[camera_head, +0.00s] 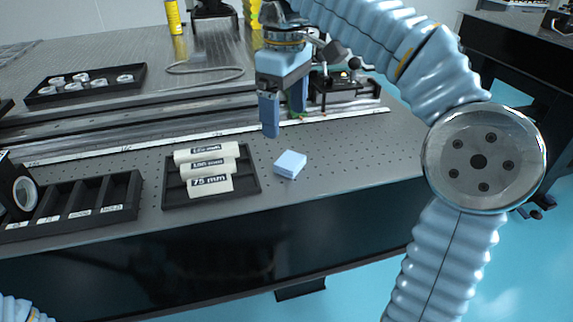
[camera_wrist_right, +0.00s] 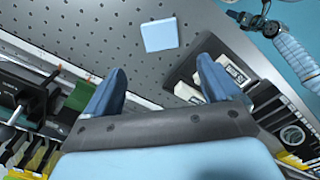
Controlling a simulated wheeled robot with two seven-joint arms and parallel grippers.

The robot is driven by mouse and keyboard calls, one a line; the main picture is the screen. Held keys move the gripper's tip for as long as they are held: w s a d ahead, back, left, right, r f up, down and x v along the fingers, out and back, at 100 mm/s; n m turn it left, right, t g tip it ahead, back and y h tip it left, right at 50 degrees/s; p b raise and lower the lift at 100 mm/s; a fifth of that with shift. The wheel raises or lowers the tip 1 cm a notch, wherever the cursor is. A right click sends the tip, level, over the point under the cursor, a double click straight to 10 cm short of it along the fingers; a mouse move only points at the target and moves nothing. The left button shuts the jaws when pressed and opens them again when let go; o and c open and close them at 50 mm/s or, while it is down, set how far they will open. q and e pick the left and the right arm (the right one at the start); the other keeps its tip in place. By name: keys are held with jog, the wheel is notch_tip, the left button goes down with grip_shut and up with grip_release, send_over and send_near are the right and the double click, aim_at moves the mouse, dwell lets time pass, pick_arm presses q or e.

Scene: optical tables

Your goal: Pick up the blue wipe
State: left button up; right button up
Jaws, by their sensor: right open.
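The blue wipe (camera_head: 290,163) is a light blue square pad lying flat on the perforated table near its front edge in the head view. In the right wrist view the wipe (camera_wrist_right: 160,35) lies ahead of the fingers, between their directions and apart from them. My right gripper (camera_head: 283,115) is above the table, behind and slightly left of the wipe, pointing down. It is open and empty, with both fingers (camera_wrist_right: 158,85) spread in the wrist view. My left gripper is not in view; only a bit of my left arm shows at the lower left corner.
A black tray with labelled white rolls (camera_head: 250,185) lies just left of the wipe. A black compartment rack (camera_head: 120,212) is further left. A rail with black mounts (camera_head: 345,104) stands behind. The table is clear right of the wipe.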

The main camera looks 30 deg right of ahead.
aim_at(288, 159)
notch_tip(288, 159, down, 4)
jog(key=shift+r+b, duration=0.1)
jog(key=shift+b, duration=0.25)
jog(key=f, duration=0.1)
jog(key=f+b, duration=0.1)
jog(key=f, duration=0.2)
jog(key=shift+s+d+f, duration=0.1)
jog(key=shift+s+f, duration=0.2)
jog(key=shift+s, duration=0.1)
jog(key=shift+f, duration=0.35)
jog(key=c, duration=1.1)
